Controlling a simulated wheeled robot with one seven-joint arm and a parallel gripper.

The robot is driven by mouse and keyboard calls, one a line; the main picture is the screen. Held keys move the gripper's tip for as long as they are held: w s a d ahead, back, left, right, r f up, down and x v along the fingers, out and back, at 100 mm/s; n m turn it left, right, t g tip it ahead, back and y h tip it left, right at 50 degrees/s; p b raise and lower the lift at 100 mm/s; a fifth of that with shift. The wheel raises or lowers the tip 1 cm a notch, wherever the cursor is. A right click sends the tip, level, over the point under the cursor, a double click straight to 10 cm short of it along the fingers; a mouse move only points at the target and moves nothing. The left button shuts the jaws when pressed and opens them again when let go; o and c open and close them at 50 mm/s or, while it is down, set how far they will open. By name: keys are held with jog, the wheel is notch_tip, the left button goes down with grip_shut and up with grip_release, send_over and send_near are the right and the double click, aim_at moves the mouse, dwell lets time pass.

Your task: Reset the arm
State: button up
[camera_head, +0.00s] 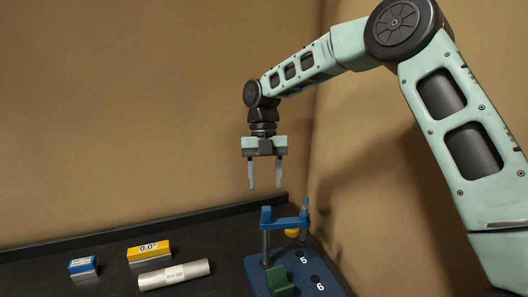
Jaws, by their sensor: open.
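My gripper (265,187) hangs at the end of my mint-green arm near the middle of the head view. Its two grey fingers point down and stand apart, with nothing between them. It is above the dark table (215,231), close to the back wall, and touches nothing that I can see. My arm comes in from the right, bends at a large dark joint at the top, and reaches left to the gripper.
Below the gripper, a blue fixture (286,224) stands on a blue base marked 5 and 6, with a green block (279,281). A blue-and-white block (83,268), a yellow-and-white block (149,253) and a silver cylinder (174,275) lie to the left.

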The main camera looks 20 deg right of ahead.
jog(key=a+b+v, duration=0.1)
jog(key=v, duration=0.8)
jog(key=s+a+f+m+t+h+b, duration=0.1)
jog(key=s+a+f+m, duration=0.1)
jog(key=s+a+m, duration=0.45)
jog(key=s+a+f+m+t+b, duration=0.1)
jog(key=s+a+f+m+b, duration=0.2)
jog(key=s, duration=0.7)
jog(key=s+d+f+m+t, duration=0.1)
jog(key=s+f+m, duration=0.3)
jog(key=s+m, duration=0.4)
jog(key=s+d+f+m+t, duration=0.1)
jog(key=s+f+m, duration=0.3)
jog(key=s+m, duration=0.3)
jog(key=shift+s+d+f+m, duration=0.25)
jog(key=shift+s+m, duration=0.1)
jog(key=shift+s, duration=1.7)
